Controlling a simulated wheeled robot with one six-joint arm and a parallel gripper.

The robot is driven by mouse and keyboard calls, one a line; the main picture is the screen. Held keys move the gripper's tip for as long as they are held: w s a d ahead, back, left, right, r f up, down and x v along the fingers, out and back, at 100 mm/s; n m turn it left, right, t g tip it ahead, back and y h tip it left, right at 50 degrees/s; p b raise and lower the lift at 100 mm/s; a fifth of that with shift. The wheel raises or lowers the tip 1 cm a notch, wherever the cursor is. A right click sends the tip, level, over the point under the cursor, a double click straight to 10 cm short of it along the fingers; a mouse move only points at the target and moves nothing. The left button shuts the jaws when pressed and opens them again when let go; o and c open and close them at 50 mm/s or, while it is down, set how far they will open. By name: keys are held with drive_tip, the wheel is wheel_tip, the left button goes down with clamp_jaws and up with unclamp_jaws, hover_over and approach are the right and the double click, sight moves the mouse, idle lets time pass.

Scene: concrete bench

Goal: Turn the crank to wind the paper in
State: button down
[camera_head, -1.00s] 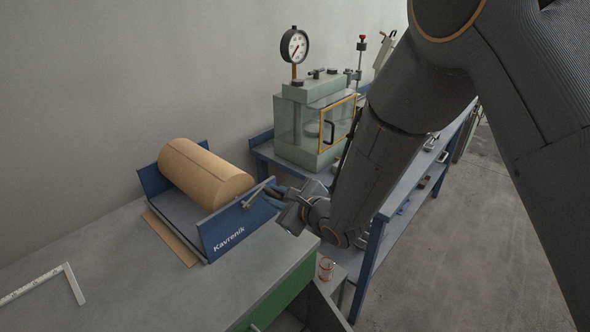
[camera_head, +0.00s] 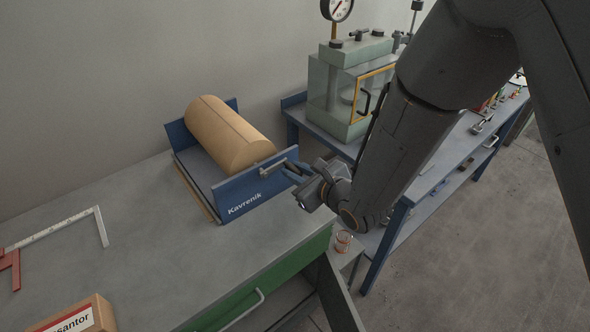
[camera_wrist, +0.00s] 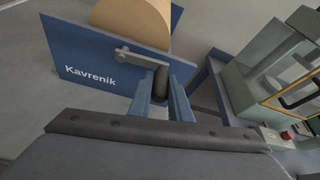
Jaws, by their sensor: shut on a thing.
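A brown paper roll (camera_head: 228,134) sits in a blue holder marked Kavrenik (camera_head: 256,194) on the concrete bench. A grey crank arm (camera_head: 272,167) is on the outer face of the holder's near panel. In the wrist view the crank arm (camera_wrist: 136,59) points right, ending in a dark upright handle (camera_wrist: 160,80). My gripper (camera_head: 297,171) reaches the crank from the right. In the wrist view its blue fingers (camera_wrist: 161,92) are shut on the handle, one on each side. A strip of paper (camera_head: 196,190) shows along the holder's left side, its end mostly hidden.
A steel square (camera_head: 60,229), a red tool (camera_head: 10,265) and a cardboard box (camera_head: 82,318) lie on the bench at left. A glass-fronted press (camera_head: 345,90) stands on a blue table behind my arm. A copper-coloured coil (camera_head: 343,240) is near the bench's right edge.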

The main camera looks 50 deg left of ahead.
drive_tip(key=c, duration=1.6)
unclamp_jaws()
drive_tip(key=shift+c, duration=0.2)
drive_tip(key=shift+b+v, duration=1.1)
drive_tip(key=shift+v, duration=2.85)
